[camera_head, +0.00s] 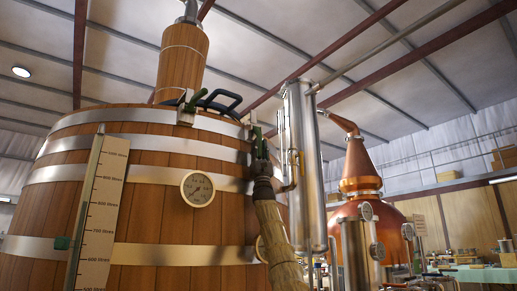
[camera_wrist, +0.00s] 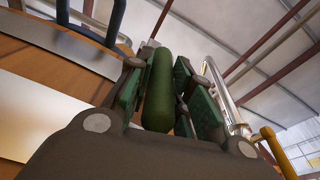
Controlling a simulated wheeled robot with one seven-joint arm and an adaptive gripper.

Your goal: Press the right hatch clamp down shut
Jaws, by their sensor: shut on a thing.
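The right hatch clamp (camera_head: 253,117) is on the upper right rim of a big wooden vat (camera_head: 150,215). My gripper (camera_head: 260,148) reaches up to it from below, in front of the vat's right side. In the wrist view the clamp's rounded green handle (camera_wrist: 158,90) stands between my gripper's green-padded fingers (camera_wrist: 160,85), and they are shut on it. The handle points up. The clamp's base and latch are mostly hidden by my gripper. The left clamp (camera_head: 187,103), also with a green handle, sits on the rim further left.
A dark hatch handle (camera_head: 222,101) rises behind the rim between the clamps. A steel cylinder with pipes (camera_head: 302,165) stands close to the right of my gripper, and a copper still (camera_head: 360,205) stands beyond.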

